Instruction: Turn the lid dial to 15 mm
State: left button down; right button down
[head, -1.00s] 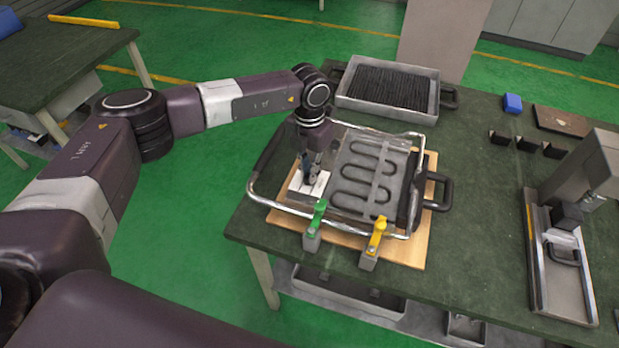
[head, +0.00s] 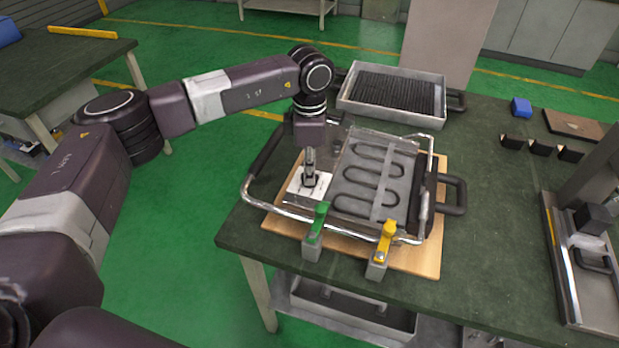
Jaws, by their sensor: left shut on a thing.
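My left gripper (head: 309,183) reaches down from above at the left part of the clear lid and is shut on a small dark part over a white plate (head: 322,184); I take this part for the lid dial, though the fingers mostly hide it. The dial's marks and setting are too small to read. The lid lies over a tray with a dark, winding heating element (head: 371,178), inside a metal frame with black handles (head: 453,193). My right gripper is not in view.
The fixture sits on a wooden board (head: 420,262) on a dark green table (head: 490,240). A green clamp (head: 317,226) and a yellow clamp (head: 384,245) stand at its front edge. Behind is a tray of dark rods (head: 392,93). A press-like device (head: 588,255) stands at right.

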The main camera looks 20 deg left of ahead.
pick_arm(q)
jog(key=shift+m+b, duration=0.9)
jog(key=shift+m, duration=0.9)
jog(key=shift+w+r, duration=0.1)
jog(key=shift+r, duration=0.05)
jog(key=c, duration=2)
grip_release()
notch_tip(320, 180, up, 12)
jog(key=shift+f, duration=0.1)
